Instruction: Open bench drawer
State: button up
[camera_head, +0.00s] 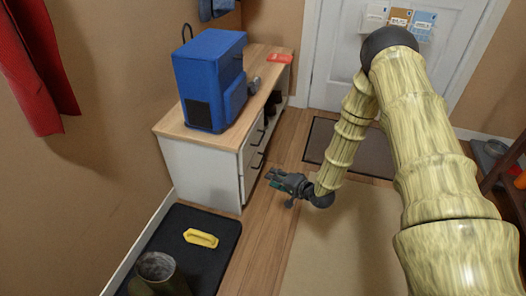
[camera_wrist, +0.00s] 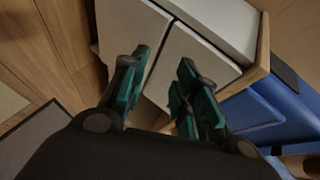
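The bench (camera_head: 190,165) is white with a wooden top and stands against the left wall in the head view. Its right face has an upper drawer (camera_head: 248,150) and a lower drawer (camera_head: 249,180), each with a dark handle; both look shut. My gripper (camera_head: 272,177) is just right of the lower drawer front and points at it. In the wrist view my gripper (camera_wrist: 165,88) is open, teal finger pads apart with nothing between them. White drawer fronts (camera_wrist: 190,65) lie ahead of it, split by a gap. No handle is clear there, and contact cannot be told.
A blue backpack (camera_head: 210,80), a grey item (camera_head: 253,85) and a red item (camera_head: 280,58) are on the bench top.

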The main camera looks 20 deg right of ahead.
jog(key=w+d+r+m+t+y+b, duration=0.2)
jog(key=w+d+r+t+y+b, duration=0.15)
jog(key=w+d+b, duration=0.5)
jog(key=b+x, duration=0.2)
jog(key=x, duration=1)
jog(key=shift+a, duration=0.45)
jog(key=shift+g, duration=0.25)
grip_shut()
